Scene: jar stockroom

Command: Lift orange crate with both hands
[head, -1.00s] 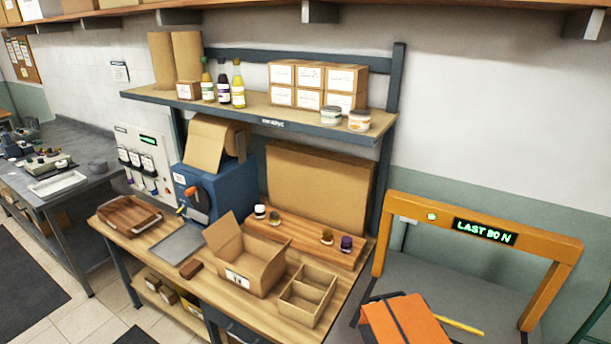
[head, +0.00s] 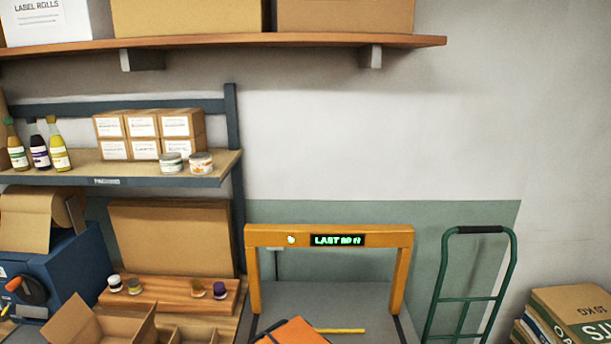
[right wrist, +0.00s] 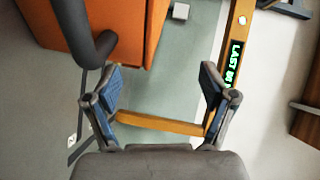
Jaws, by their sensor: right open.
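No orange crate can be made out for certain. In the head view an orange item (head: 295,333) with a dark strap shows at the bottom edge, mostly cut off. In the right wrist view a large orange surface (right wrist: 125,28) fills the upper left, with a dark curved tube in front of it; I cannot tell what it belongs to. My right gripper (right wrist: 161,88) is open, its two blue-padded fingers apart with nothing held between them. My left gripper is in neither current view.
An orange-yellow frame (head: 255,270) with a lit sign (head: 338,240) stands over a grey surface. A yellow stick (head: 340,331) lies there. The workbench with an open carton (head: 95,325) is left.

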